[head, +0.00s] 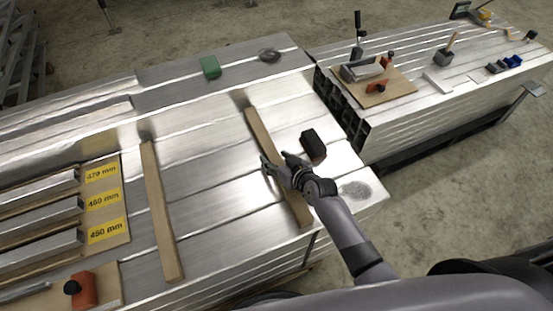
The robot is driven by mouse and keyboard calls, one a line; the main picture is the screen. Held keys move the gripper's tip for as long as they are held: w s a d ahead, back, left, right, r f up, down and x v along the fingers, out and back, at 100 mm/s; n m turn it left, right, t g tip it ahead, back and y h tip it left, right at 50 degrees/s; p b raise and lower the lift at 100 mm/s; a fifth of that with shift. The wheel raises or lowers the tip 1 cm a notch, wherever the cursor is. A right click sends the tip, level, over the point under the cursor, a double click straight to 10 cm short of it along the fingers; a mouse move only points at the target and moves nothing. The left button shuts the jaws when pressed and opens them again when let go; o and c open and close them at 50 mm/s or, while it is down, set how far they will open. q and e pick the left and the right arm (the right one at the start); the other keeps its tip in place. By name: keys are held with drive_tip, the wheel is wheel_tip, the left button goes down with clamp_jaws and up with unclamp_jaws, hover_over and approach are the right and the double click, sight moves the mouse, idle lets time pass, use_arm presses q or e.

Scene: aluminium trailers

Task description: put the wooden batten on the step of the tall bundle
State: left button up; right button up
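One wooden batten (258,128) lies lengthwise on the bright aluminium top of the tall bundle (215,165). My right gripper (276,162) is over the middle of this batten, with its fingers spread across it; whether they touch the wood I cannot tell. A second wooden batten (160,210) lies further left on the same top, roughly parallel. Along the back of the bundle runs a strip at a different level (175,78), which looks like a step. My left gripper is not in view.
A black block (313,145) lies just right of my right gripper. A green box (210,67) and a dark coil (269,55) lie on the back strip. Boards with yellow length labels (104,200) and an orange tool (82,290) are at left. A lower bundle (440,110) with tools stands at right.

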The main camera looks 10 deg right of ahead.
drive_tip(key=shift+o, duration=0.4)
drive_tip(key=shift+r, duration=0.15)
drive_tip(key=p+v, duration=0.1)
drive_tip(key=v, duration=1.1)
drive_tip(key=shift+p, duration=0.3)
